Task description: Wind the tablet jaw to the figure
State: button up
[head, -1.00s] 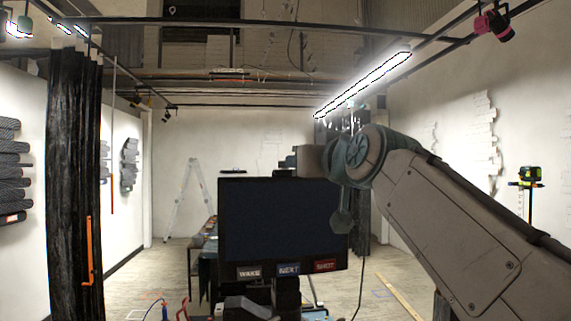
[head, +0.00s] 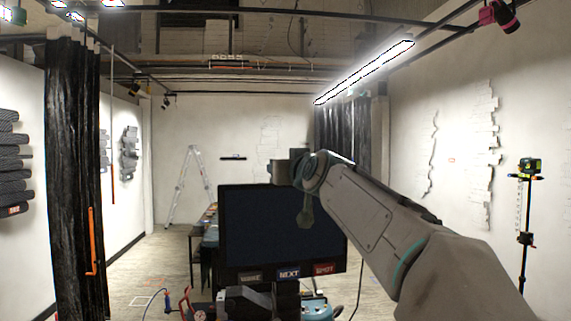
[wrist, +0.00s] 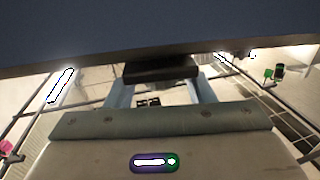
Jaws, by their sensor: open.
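The tablet (head: 275,225) stands upright in the head view with a dark, blank screen. Along its lower edge are the labels WAKE (head: 250,276), NEXT (head: 288,273) and SHOT (head: 325,269). My arm crosses from the lower right, and its end is at the tablet's top edge. My gripper is not clear in the head view. In the wrist view my gripper (wrist: 162,82) shows as two pale blue fingers set apart. A dark block (wrist: 160,69) lies at their far end; I cannot tell if they touch it. A dark blue surface fills the top there. No jaw or figure can be made out.
A black curtain (head: 75,180) hangs at left, and a stepladder (head: 188,185) stands at the back. A laser level on a stand (head: 528,170) is at right. Relief pieces (head: 487,155) are on the right wall. Open floor shows left of the tablet.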

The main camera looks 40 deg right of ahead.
jog(key=shift+w+d, duration=0.1)
jog(key=shift+w, duration=0.25)
jog(key=c, duration=0.9)
jog(key=shift+c, duration=0.2)
jog(key=m+h+b, duration=0.1)
jog(key=b, duration=0.1)
jog(key=g+h+b, duration=0.1)
jog(key=b, duration=0.1)
jog(key=shift+d+f+m+h, duration=0.1)
jog(key=shift+f+m+h, duration=0.1)
jog(key=shift+m+h, duration=0.15)
jog(key=m+g+h+b, duration=0.2)
jog(key=h+b, duration=0.1)
jog(key=b, duration=0.2)
jog(key=shift+m, duration=0.25)
jog(key=shift+m+g+h+b, duration=0.3)
jog(key=shift+g+h+b, duration=0.1)
jog(key=shift+b, duration=0.25)
